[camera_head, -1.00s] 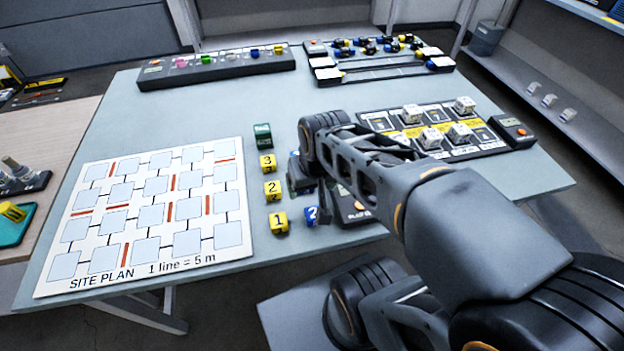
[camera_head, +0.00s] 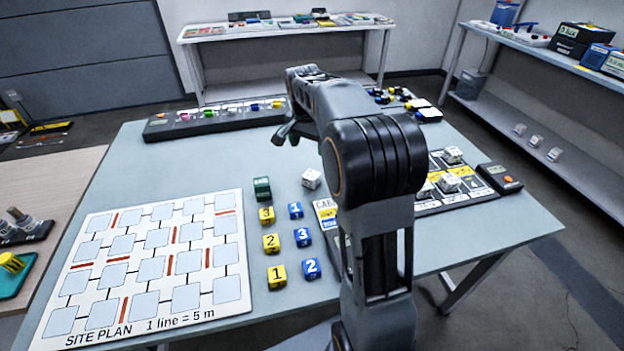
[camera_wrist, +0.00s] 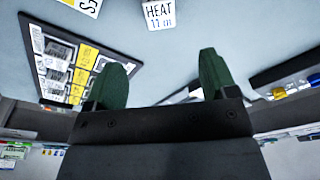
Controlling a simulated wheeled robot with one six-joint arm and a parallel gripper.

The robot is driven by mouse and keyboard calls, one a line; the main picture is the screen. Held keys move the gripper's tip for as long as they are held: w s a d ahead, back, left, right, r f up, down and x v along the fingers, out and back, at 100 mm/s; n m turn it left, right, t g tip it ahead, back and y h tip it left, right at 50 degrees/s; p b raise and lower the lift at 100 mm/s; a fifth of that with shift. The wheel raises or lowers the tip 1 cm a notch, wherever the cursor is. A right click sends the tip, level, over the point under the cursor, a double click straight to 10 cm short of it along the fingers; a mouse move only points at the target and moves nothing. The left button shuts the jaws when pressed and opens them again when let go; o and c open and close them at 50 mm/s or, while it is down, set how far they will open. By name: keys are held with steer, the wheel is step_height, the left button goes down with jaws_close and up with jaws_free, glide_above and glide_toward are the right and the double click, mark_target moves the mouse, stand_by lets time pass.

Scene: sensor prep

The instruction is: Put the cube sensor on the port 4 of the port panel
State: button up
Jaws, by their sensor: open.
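A white cube (camera_head: 311,178), apparently the cube sensor, sits on the table right of the green block. A white piece marked HEAT (camera_wrist: 160,14) in the wrist view, at the top edge, appears to be the same cube. A black panel with a yellow band (camera_head: 468,172), apparently the port panel, lies at the right of the table, partly behind my arm, with several white cubes on it. It also shows at the left in the wrist view (camera_wrist: 72,68). My gripper (camera_wrist: 162,78) is open and empty, raised above the table (camera_head: 287,133).
Yellow cubes (camera_head: 271,243) and blue cubes (camera_head: 302,237) stand in columns beside the site plan (camera_head: 150,262). A green block (camera_head: 262,189) is behind them. A long dark strip (camera_head: 185,124) with coloured pieces lies at the back left. The table between strip and plan is clear.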

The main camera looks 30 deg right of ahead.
mark_target(311, 175)
steer(key=f, duration=0.4)
steer(key=d+f+b, duration=0.1)
steer(key=f, duration=0.4)
steer(key=f+b, duration=0.1)
steer(key=f, duration=0.3)
steer(key=shift+w+d+f, duration=0.15)
steer(key=shift+w+f, duration=0.2)
steer(key=shift+w, duration=0.05)
steer(key=c, duration=1.1)
steer(key=shift+r, duration=0.1)
